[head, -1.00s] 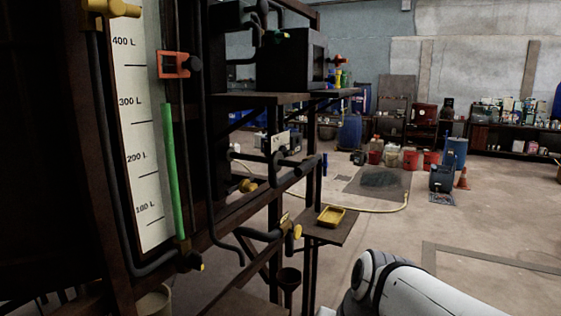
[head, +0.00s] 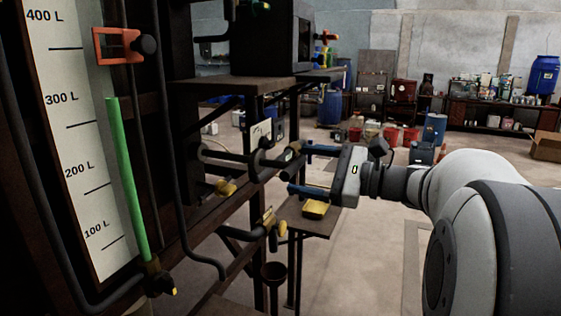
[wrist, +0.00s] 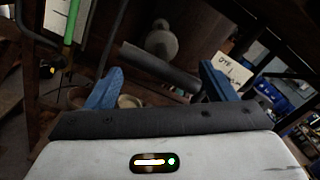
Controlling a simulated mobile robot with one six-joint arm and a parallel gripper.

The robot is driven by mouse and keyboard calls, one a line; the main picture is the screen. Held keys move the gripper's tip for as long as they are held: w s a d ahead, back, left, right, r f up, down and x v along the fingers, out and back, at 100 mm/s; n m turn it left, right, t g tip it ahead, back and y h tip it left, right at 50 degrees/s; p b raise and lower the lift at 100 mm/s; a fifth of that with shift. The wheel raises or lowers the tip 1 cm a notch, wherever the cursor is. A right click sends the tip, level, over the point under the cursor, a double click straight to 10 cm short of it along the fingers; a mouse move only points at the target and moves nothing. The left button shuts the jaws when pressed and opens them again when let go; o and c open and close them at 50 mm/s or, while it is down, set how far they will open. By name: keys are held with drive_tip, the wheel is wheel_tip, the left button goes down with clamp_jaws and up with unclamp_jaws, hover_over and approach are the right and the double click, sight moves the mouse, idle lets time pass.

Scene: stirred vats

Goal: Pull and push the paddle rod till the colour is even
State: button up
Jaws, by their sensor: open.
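The paddle rod's dark bar-shaped handle (head: 290,152) appears to stick out from the vat frame at mid-height in the head view. In the wrist view a dark bar (wrist: 160,68) crosses diagonally between the fingers, with a pale round part behind it. My gripper (head: 298,168) reaches in from the right with its blue fingers apart, close to the handle. It is open and holds nothing; it also shows in the wrist view (wrist: 161,70). Contact with the bar cannot be told. The vat's contents and their colour are hidden.
A gauge board (head: 80,150) with a green level column (head: 126,180) and an orange clamp (head: 118,45) stands at the left. Pipes and yellow-handled valves (head: 226,188) crowd below the handle. A small shelf carries a yellow tray (head: 315,208).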

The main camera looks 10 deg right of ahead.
sight(285, 165)
drive_tip(key=shift+p+x, duration=0.45)
drive_tip(key=shift+x, duration=2.25)
drive_tip(key=shift+w+d+f, duration=0.1)
drive_tip(key=shift+d, duration=0.05)
drive_tip(key=shift+c, duration=0.6)
